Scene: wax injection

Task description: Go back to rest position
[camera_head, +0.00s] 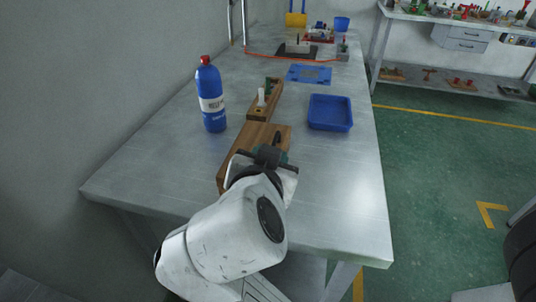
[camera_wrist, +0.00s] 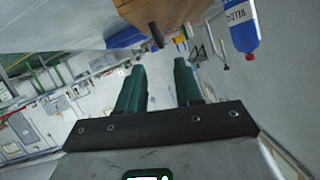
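My gripper (camera_wrist: 160,85) shows in the wrist view with its two green fingers apart and nothing between them. In the head view my white arm reaches over the near edge of the grey metal table (camera_head: 340,200), and my gripper (camera_head: 283,152) is over or beside the brown wooden board (camera_head: 233,168). The arm hides part of that board. From the head view I cannot tell whether the gripper touches the board.
A blue bottle with a red cap (camera_head: 212,98) stands left of the board. A wooden holder (camera_head: 264,103) and a blue tray (camera_head: 330,113) lie behind it. A blue mat (camera_head: 309,74) is further back. The table's right front is clear.

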